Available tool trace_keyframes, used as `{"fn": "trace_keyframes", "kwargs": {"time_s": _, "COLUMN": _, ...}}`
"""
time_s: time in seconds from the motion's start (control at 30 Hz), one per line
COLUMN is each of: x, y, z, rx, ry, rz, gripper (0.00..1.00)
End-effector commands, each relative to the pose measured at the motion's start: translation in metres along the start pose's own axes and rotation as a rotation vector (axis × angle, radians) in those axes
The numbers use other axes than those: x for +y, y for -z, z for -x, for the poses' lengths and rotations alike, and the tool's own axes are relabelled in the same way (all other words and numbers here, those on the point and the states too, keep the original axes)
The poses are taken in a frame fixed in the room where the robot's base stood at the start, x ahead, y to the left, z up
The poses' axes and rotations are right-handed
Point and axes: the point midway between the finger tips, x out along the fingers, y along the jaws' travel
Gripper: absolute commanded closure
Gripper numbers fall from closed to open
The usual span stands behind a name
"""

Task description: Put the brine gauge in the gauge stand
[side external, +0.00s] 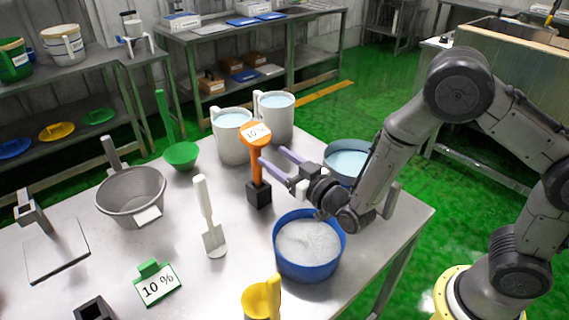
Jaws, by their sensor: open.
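The brine gauge (256,165) is orange, with a head labelled "10 %". It stands upright, and its stem ends in a black block (258,195) on the table; I cannot tell whether this block is a stand or part of the gauge. Another black square block (94,309), with a dark opening on top, sits at the near left edge, partly cut off by the frame. My gripper (273,156) has purple fingers spread apart. They are just right of the gauge's stem, below its head, with one fingertip close to the stem. I cannot tell whether it touches.
A blue tub of white grains (309,246) stands below my gripper. Two white jugs (233,138) and a blue tub of liquid (347,161) stand behind. A green "10 %" sign (157,284), white scoop (208,220), grey strainer (131,194) and yellow scoop (262,298) are around the table (205,292).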

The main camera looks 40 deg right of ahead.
Motion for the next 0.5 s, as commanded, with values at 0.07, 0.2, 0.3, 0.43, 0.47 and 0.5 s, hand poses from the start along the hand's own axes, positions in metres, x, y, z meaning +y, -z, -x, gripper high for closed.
{"fn": "trace_keyframes", "kwargs": {"time_s": 0.07, "x": -0.001, "y": 0.000, "z": 0.011, "rx": 0.000, "ry": 0.001, "rz": 0.000, "gripper": 0.38}}
{"fn": "trace_keyframes", "kwargs": {"time_s": 0.2, "x": 0.000, "y": 0.000, "z": 0.021, "rx": 0.000, "ry": 0.001, "rz": 0.000, "gripper": 0.38}}
{"fn": "trace_keyframes", "kwargs": {"time_s": 0.3, "x": 0.000, "y": 0.000, "z": 0.024, "rx": 0.001, "ry": 0.000, "rz": -0.001, "gripper": 0.38}}
{"fn": "trace_keyframes", "kwargs": {"time_s": 0.43, "x": 0.000, "y": 0.001, "z": 0.024, "rx": -0.001, "ry": 0.000, "rz": -0.003, "gripper": 0.38}}
{"fn": "trace_keyframes", "kwargs": {"time_s": 0.47, "x": 0.000, "y": 0.002, "z": 0.023, "rx": -0.006, "ry": 0.000, "rz": -0.005, "gripper": 0.38}}
{"fn": "trace_keyframes", "kwargs": {"time_s": 0.5, "x": 0.001, "y": 0.005, "z": 0.022, "rx": -0.015, "ry": 0.001, "rz": -0.011, "gripper": 0.38}}
